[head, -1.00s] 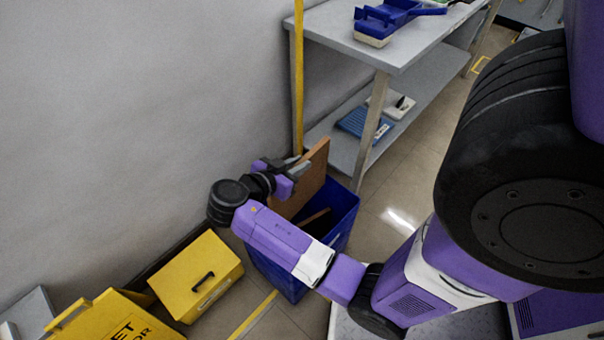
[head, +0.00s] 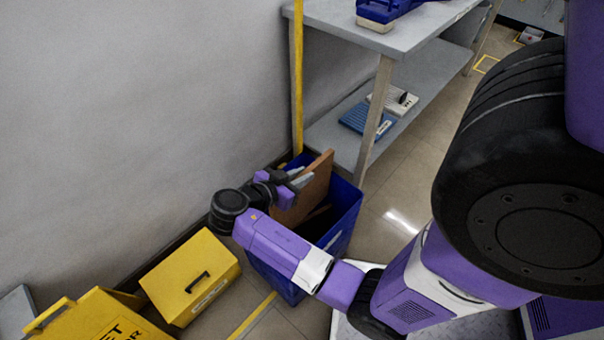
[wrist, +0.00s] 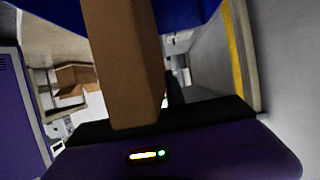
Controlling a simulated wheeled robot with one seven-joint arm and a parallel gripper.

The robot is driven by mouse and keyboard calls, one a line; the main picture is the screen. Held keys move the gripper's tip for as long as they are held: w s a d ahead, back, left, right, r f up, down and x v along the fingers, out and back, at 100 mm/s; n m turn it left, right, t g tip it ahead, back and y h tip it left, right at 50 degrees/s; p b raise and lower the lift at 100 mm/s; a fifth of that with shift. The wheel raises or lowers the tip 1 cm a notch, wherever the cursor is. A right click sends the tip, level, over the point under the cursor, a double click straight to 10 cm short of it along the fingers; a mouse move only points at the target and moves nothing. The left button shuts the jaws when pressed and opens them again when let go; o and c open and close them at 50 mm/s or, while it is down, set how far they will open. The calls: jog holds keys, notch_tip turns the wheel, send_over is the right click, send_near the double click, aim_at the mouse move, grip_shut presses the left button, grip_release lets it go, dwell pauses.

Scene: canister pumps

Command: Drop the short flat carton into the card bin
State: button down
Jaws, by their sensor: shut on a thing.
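The short flat carton (head: 307,192) is a brown card piece standing on edge at the mouth of the blue card bin (head: 345,222). My gripper (head: 287,183) is shut on the carton near its left edge, over the bin's back left part. The carton's lower part reaches below the bin's rim. In the wrist view the carton (wrist: 124,62) runs up from the jaws, with the blue bin wall (wrist: 205,10) behind it. Other brown card shows inside the bin. The bin's floor is mostly hidden by my arm.
A yellow box with a black handle (head: 190,278) stands left of the bin, and a larger yellow box (head: 95,318) is nearer. A grey shelved bench (head: 400,40) stands behind the bin. A yellow upright pole (head: 298,85) stands by the wall.

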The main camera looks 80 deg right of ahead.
jog(key=c, duration=1.3)
grip_release()
jog(key=shift+p+v, duration=0.8)
jog(key=shift+v, duration=3.15)
